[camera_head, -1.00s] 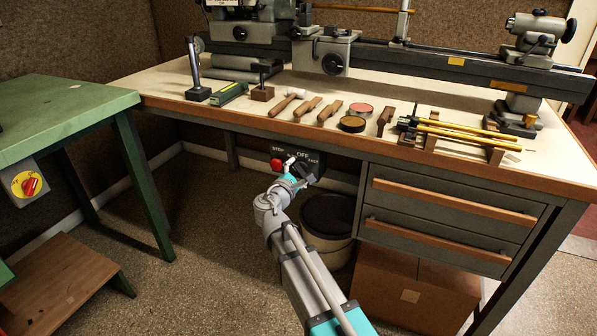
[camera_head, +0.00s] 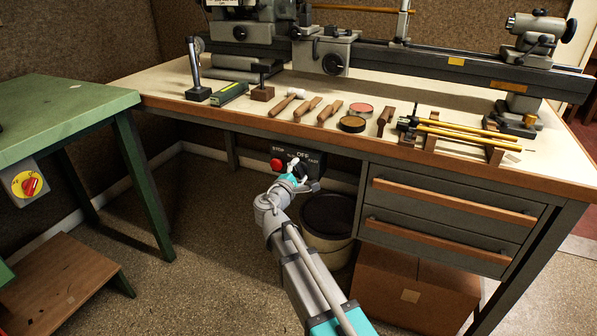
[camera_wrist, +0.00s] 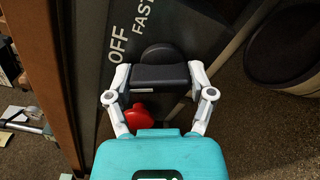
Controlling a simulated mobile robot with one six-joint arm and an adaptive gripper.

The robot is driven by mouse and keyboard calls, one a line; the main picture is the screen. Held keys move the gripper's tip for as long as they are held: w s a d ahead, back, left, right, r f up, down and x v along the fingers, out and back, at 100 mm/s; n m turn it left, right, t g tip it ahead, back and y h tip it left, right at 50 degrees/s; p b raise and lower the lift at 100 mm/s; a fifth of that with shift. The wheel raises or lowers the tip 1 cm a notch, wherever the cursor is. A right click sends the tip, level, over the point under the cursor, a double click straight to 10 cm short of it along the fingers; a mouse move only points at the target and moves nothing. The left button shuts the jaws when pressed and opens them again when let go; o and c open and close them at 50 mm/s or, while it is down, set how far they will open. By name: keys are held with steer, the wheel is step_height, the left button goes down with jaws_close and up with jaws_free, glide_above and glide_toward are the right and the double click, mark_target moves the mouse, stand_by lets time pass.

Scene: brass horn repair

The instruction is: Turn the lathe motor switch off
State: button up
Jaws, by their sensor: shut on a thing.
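The dark switch panel (camera_head: 314,160) hangs under the bench's front edge, with the words STOP, OFF and FAST in white. A red stop button (camera_head: 276,164) is at its left; it also shows in the wrist view (camera_wrist: 139,117). My gripper (camera_head: 300,169) is at the panel, right of the button.
The bench (camera_head: 160,101) carries a lathe (camera_head: 420,61) and several hand tools. Drawers (camera_head: 450,215) and a cardboard box (camera_head: 415,291) are to the right. A green table (camera_head: 60,112) stands left.

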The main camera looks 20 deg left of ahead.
steer(key=m, duration=0.4)
steer(key=shift+m, duration=0.4)
steer(key=o, duration=1.1)
steer(key=shift+s, duration=0.1)
steer(key=s, duration=1.1)
steer(key=shift+s+a, duration=0.35)
steer(key=shift+a, duration=0.05)
